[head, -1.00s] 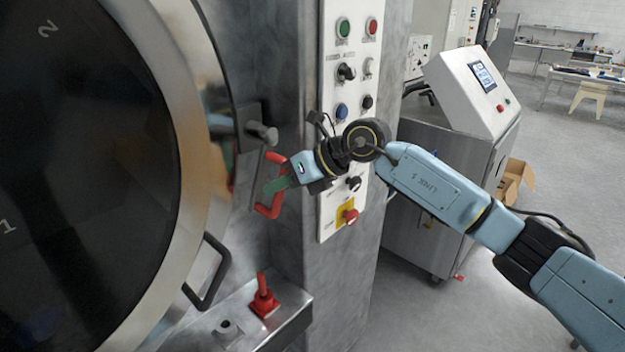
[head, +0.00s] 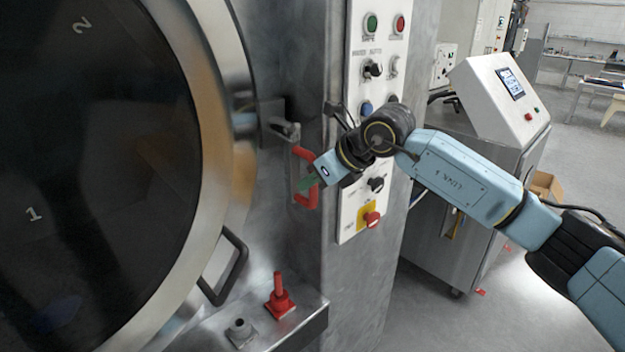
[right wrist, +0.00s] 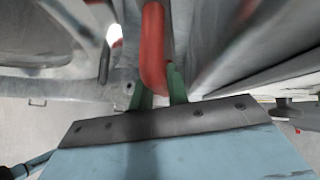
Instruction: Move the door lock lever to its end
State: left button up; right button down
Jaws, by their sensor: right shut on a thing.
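The door lock lever is a red C-shaped handle (head: 303,154) on a grey plate beside the round door's right rim, below a grey pivot stub. It hangs nearly upright. My right gripper (head: 308,184) reaches in from the right, its green fingers at the middle of the handle. In the right wrist view the red handle (right wrist: 153,45) runs down between the two green fingers (right wrist: 157,86), which are shut on it. The fingers hide part of the grip. My left gripper is not in view.
The large round door (head: 208,95) fills the left, with a black pull handle (head: 238,265). A control panel (head: 352,205) with buttons and a red stop knob (head: 372,219) stands close behind my right wrist. A red valve (head: 279,298) sits on a low ledge below.

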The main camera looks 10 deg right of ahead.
jog(key=shift+d, duration=0.1)
jog(key=c, duration=1.4)
grip_release()
jog(key=shift+o, duration=0.2)
jog(key=b+v, duration=0.2)
jog(key=v, duration=1.1)
jog(key=shift+s, duration=0.15)
jog(key=shift+r, duration=0.1)
